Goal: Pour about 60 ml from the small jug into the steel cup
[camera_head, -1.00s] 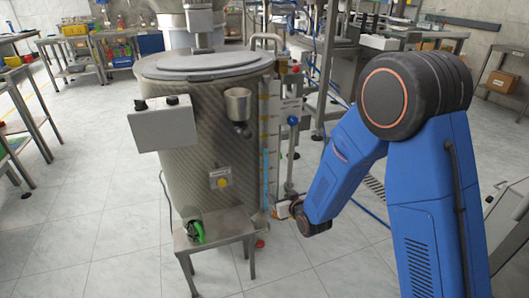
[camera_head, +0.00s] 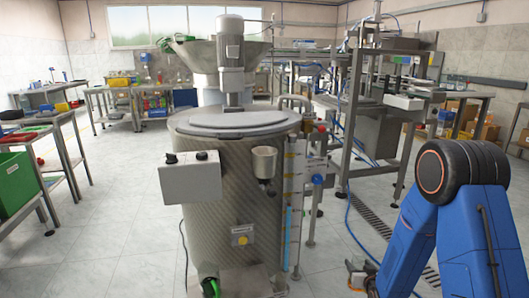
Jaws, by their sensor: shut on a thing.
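My gripper (camera_head: 357,273) is low at the right of the tank, near the bottom edge of the picture. It is small and partly cut off. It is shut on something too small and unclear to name. I cannot make out a small jug for certain in this view. A small steel cup-shaped vessel (camera_head: 265,162), open at the top, is fixed to the front of the large tank; I cannot tell whether it is the steel cup. My gripper is below it and to its right, well apart. The inside of the vessel is hidden.
The large tank (camera_head: 215,220) stands in the middle, with a grey control box (camera_head: 190,178) on its front and a clear level tube (camera_head: 288,220) at its right. A green handle (camera_head: 210,288) shows at its foot.

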